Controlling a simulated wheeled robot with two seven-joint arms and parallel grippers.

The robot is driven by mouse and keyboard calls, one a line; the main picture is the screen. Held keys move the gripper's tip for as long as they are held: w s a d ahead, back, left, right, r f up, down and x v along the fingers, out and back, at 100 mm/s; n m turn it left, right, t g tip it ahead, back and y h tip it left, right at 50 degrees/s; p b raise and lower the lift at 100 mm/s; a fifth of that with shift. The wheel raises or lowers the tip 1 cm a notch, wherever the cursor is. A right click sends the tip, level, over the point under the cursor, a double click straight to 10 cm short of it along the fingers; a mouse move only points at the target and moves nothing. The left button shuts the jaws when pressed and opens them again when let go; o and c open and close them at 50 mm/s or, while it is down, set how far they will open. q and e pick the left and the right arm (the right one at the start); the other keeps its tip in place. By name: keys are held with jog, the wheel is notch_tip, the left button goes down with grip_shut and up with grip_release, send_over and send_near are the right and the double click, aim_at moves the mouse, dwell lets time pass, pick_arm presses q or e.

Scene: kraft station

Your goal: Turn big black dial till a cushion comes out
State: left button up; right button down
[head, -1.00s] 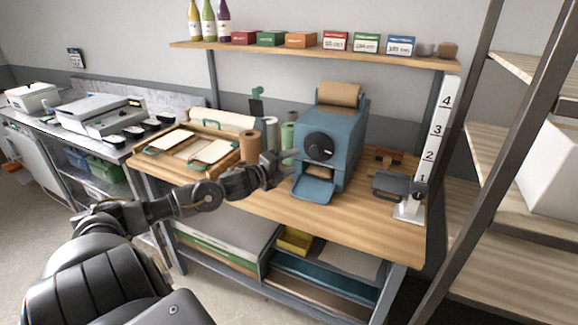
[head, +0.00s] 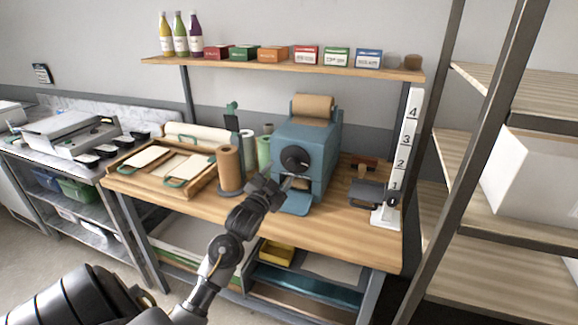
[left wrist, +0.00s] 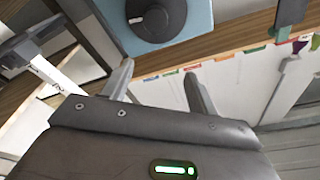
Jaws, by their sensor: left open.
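The big black dial (head: 295,159) is on the front of the blue machine (head: 318,150), which stands on the wooden bench. A roll of brown kraft paper (head: 313,105) sits on top of the machine. My left gripper (head: 284,183) is just below and in front of the dial, open and empty. In the left wrist view the dial (left wrist: 157,20) is at the top, beyond the fingertips of my open left gripper (left wrist: 158,75) and apart from them. The machine's lower opening is partly hidden by my gripper; its blue tray (head: 293,206) sticks out below. My right gripper is not seen.
Left of the machine stand a brown roll (head: 229,168) and a wooden tray (head: 160,165) with white sheets. On the right are a dark stand (head: 367,192) and a white numbered post (head: 405,155). The bench front (head: 350,235) is clear. A shelf (head: 280,66) hangs above.

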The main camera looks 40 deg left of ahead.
aim_at(290, 166)
pick_arm(q)
jog(key=w+a+f+n+p, duration=0.1)
jog(key=w+n, duration=0.1)
jog(key=w, duration=0.1)
jog(key=w+a+f+n+g+p, duration=0.1)
jog(key=w+n, duration=0.2)
jog(key=w+a+f+n+g, duration=0.1)
jog(key=w+n, duration=0.1)
jog(key=w, duration=0.1)
jog(key=shift+w+a+n+y+p, duration=0.1)
jog(key=shift+a+n+y+p, duration=0.05)
jog(key=shift+n+y+p, duration=0.25)
dwell(0.4)
jog(key=c, duration=1)
